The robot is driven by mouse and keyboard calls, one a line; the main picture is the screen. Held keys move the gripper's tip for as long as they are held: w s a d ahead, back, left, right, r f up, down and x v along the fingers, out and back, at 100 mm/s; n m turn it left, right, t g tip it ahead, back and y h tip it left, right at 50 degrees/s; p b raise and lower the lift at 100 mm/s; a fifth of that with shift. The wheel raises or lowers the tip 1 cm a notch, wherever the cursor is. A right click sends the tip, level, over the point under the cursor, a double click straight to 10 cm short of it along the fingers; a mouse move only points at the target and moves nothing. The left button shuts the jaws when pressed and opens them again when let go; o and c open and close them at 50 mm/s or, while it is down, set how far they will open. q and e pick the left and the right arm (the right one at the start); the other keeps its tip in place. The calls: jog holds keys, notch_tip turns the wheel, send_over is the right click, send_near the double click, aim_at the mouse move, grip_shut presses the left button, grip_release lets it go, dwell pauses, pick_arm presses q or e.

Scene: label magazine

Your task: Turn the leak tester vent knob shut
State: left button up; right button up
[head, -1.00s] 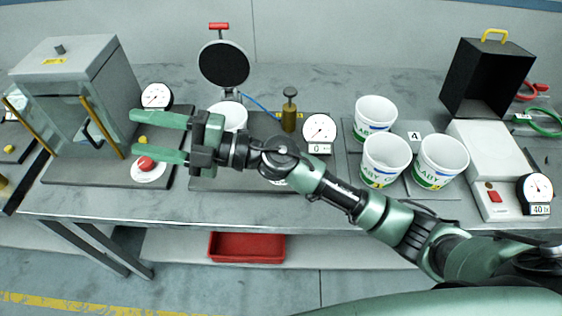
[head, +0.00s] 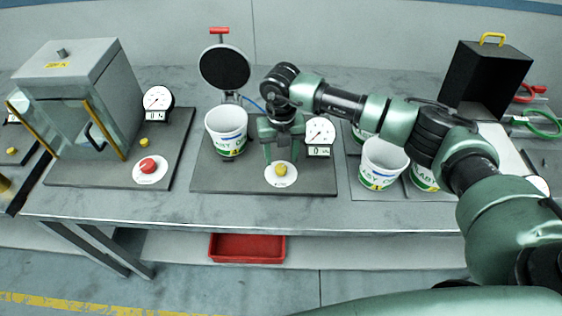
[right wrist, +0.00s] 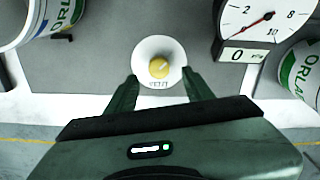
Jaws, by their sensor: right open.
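The leak tester stands on a dark plate (head: 215,181) in the middle of the bench. Its yellow vent knob (head: 281,170) sits on a white disc at the plate's front; in the right wrist view the knob (right wrist: 159,68) shows a short dark mark pointing up and right. My right gripper (head: 282,157) points down over the knob, open. In the right wrist view its fingers (right wrist: 160,76) stand on either side of the disc's lower part, apart from the knob. A white gauge (head: 319,132) stands just right of the gripper, with a 0 plate. My left gripper is out of view.
A printed tub (head: 226,131) stands left of the gripper, under the raised round black lid (head: 224,66). More tubs (head: 382,165) stand to the right, partly behind my arm. A grey-framed machine (head: 80,100) with a red button (head: 148,165) is at left.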

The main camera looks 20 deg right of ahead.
aim_at(281, 168)
jog(key=shift+f+p, duration=0.5)
jog(key=shift+f, duration=1.65)
grip_shut()
